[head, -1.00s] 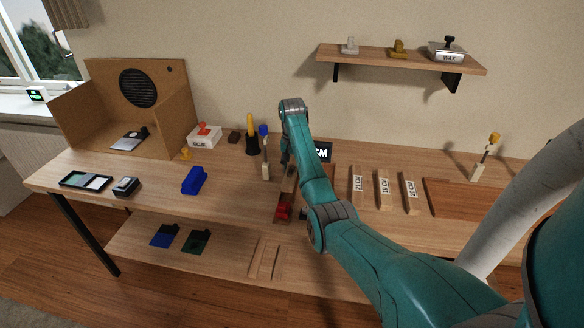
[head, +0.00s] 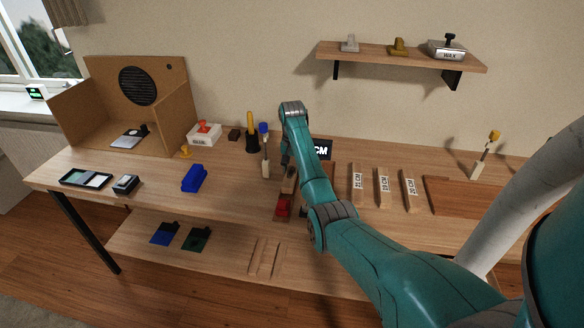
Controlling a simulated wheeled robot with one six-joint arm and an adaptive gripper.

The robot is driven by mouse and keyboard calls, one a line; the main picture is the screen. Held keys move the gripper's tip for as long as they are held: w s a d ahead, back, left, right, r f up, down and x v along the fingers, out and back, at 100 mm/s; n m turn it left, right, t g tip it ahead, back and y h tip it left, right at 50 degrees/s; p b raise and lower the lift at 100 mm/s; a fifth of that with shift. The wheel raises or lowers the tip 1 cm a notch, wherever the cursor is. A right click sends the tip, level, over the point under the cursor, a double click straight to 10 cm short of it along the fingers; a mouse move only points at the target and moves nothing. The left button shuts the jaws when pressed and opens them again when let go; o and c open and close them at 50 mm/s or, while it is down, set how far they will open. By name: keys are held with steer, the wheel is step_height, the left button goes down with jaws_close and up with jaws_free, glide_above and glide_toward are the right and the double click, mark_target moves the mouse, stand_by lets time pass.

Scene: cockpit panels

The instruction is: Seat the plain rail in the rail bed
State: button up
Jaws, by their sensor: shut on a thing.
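My gripper (head: 285,160) is over the middle of the workbench, partly hidden behind my teal arm. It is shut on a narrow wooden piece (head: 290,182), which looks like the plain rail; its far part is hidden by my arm. A dark wooden fixture with a red block (head: 283,207) at its near end lies right below, and it looks like the rail bed. The piece is at or just above this fixture. I cannot tell whether it is touching or down in it.
Labelled wooden strips (head: 383,187) lie to the right, beside a brown board (head: 460,203). A blue block (head: 194,179) and a blue-tipped brush (head: 265,150) stand to the left. More wooden strips (head: 265,257) lie on the lower shelf.

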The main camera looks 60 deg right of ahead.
mark_target(292, 169)
steer(key=shift+f, duration=0.65)
steer(key=o, duration=1.3)
steer(key=shift+r, duration=3.7)
